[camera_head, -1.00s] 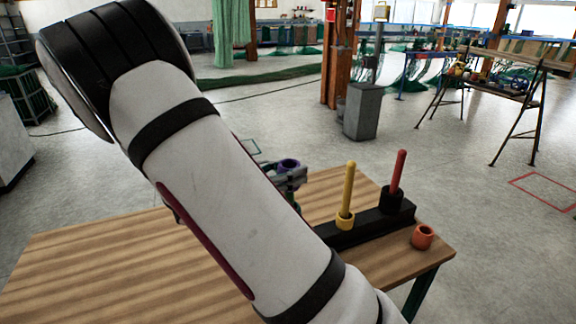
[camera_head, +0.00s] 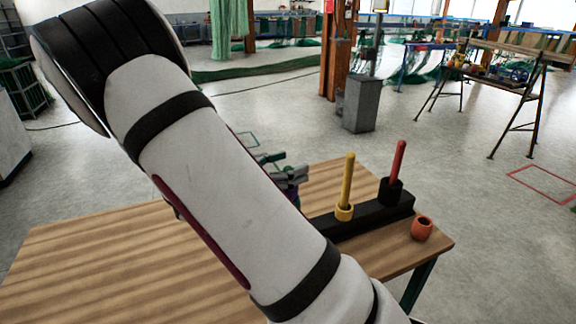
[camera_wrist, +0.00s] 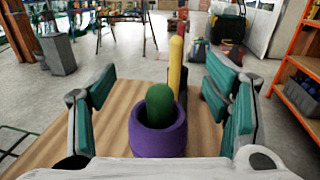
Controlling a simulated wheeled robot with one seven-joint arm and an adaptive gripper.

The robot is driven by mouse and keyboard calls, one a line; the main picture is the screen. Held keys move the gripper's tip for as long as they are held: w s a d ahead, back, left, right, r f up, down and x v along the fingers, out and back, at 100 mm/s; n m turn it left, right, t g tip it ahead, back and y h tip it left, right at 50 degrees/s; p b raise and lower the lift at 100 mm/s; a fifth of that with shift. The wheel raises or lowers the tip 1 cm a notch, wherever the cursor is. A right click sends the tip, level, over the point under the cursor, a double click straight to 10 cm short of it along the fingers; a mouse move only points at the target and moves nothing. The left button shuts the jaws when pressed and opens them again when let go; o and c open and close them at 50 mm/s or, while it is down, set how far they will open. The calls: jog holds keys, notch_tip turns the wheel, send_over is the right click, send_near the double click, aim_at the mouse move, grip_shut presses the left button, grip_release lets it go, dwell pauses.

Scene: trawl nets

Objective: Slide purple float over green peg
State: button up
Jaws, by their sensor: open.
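In the wrist view the purple float (camera_wrist: 158,138) is a thick ring around the green peg (camera_wrist: 160,100), whose rounded top stands up through its hole. How far down the peg the float sits cannot be told. My gripper (camera_wrist: 160,108) is open, its green-padded fingers apart on both sides of the float with gaps between. In the head view my gripper (camera_head: 286,174) is mostly behind my arm; only a sliver of the purple float (camera_head: 293,194) shows below it, and the green peg is not clearly visible.
An orange float (camera_head: 422,228) lies loose near the right edge of the wooden table (camera_head: 110,260). The table's left side is clear.

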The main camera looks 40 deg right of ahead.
jog(key=w+a, duration=0.1)
jog(key=a, duration=1.1)
jog(key=shift+w, duration=0.1)
dwell(0.6)
jog(key=s+a+r+m+y, duration=0.1)
jog(key=s+r+m+y, duration=0.1)
jog(key=s+m+y, duration=0.6)
jog(key=s+r+m+y, duration=0.35)
jog(key=s+y, duration=0.25)
jog(key=s, duration=0.4)
jog(key=s+a+r+m+t+y, duration=0.2)
jog(key=s+a+m+t+y, duration=0.2)
jog(key=s+a+m+t, duration=0.1)
jog(key=shift+s+a+r+t, duration=0.25)
jog(key=shift+a+t, duration=0.25)
jog(key=shift+a, duration=0.25)
